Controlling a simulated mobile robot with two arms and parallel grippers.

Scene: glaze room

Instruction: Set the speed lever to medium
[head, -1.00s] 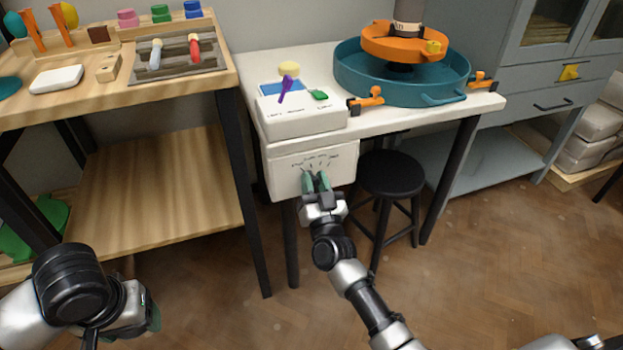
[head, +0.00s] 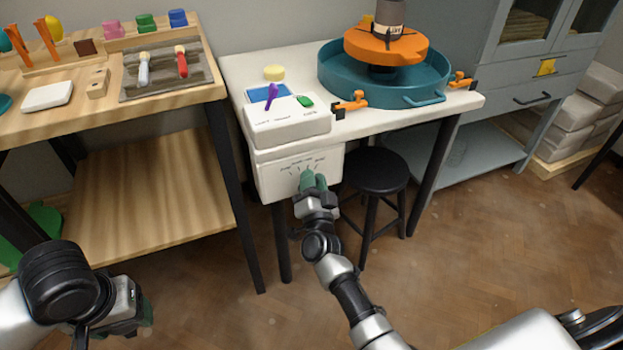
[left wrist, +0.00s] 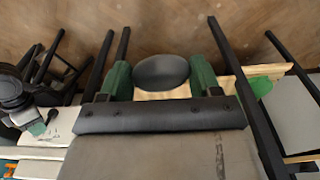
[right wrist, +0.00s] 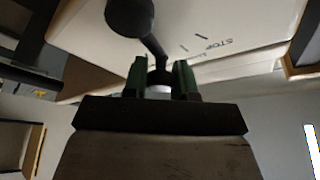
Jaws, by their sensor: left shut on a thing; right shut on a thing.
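The white control box (head: 275,178) hangs under the left front of the white table, with small labels and tick marks on its face. My right gripper (head: 313,182) is at this face, just below the marks. In the right wrist view my right gripper (right wrist: 160,80) is shut on the stem of the black speed lever (right wrist: 130,15), whose round knob shows beyond. A label reading STOP shows on the face. The lever is hidden in the head view. My left gripper (head: 140,308) is low at the left. In its wrist view a dark oval thing (left wrist: 160,72) shows between its fingers.
The white table (head: 300,70) carries a teal wheel basin (head: 350,85), orange clamps and a white box (head: 290,125). A black stool (head: 375,170) stands close right of the control box. A wooden workbench (head: 110,95) is at the left.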

